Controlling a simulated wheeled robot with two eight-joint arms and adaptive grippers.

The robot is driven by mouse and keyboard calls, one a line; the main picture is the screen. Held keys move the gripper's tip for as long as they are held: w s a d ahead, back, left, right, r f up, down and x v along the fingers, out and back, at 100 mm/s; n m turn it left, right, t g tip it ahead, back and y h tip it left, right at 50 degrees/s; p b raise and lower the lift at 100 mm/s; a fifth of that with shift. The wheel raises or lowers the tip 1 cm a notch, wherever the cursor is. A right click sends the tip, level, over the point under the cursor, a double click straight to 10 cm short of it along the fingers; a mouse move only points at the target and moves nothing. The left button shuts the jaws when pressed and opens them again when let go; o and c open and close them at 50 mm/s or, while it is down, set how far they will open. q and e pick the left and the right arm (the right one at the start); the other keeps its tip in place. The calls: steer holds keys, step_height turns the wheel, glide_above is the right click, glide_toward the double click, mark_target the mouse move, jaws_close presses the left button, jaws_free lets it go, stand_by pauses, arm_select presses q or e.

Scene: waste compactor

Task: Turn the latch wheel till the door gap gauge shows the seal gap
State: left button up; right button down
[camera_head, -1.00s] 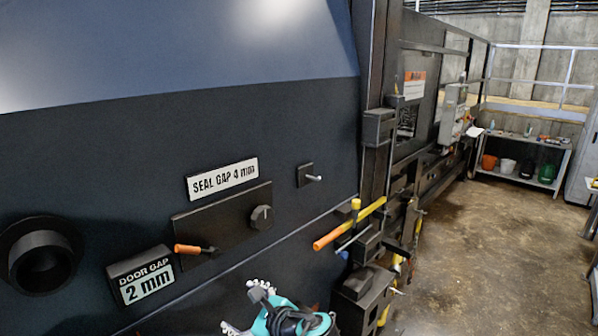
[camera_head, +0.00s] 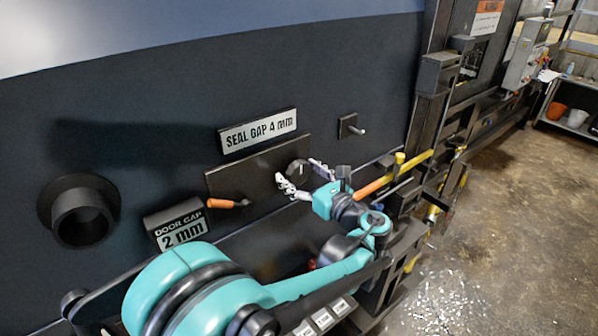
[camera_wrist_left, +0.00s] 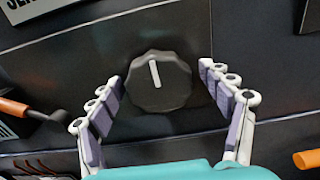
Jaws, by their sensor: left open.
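The latch wheel (camera_head: 296,171) is a small dark faceted knob on a dark panel. In the left wrist view the wheel (camera_wrist_left: 159,88) has a white pointer line, nearly upright and tipped slightly left. My left gripper (camera_head: 303,178) is open, with its fingers on either side of the wheel; in the left wrist view gaps show between fingers and wheel. The door gap gauge (camera_head: 178,226) reads 2 mm. A sign (camera_head: 258,131) above the panel reads SEAL GAP 4 mm. My right gripper is not in view.
An orange-handled lever (camera_head: 222,203) sticks out left of the wheel. A yellow and orange bar (camera_head: 400,173) juts out at the right. A small peg (camera_head: 352,127) is at the upper right, and a round dark port (camera_head: 80,212) at the left.

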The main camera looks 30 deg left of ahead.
arm_select(q)
steer(key=c, duration=1.2)
steer(key=shift+n, duration=0.4)
steer(key=n+b, duration=0.1)
steer(key=n, duration=0.2)
steer(key=n+b, duration=0.1)
steer(key=n, duration=0.3)
steer(key=shift+n, duration=0.3)
steer(key=n+b, duration=0.1)
steer(key=n, duration=0.8)
steer(key=shift+b, duration=0.4)
steer(key=shift+n, duration=0.3)
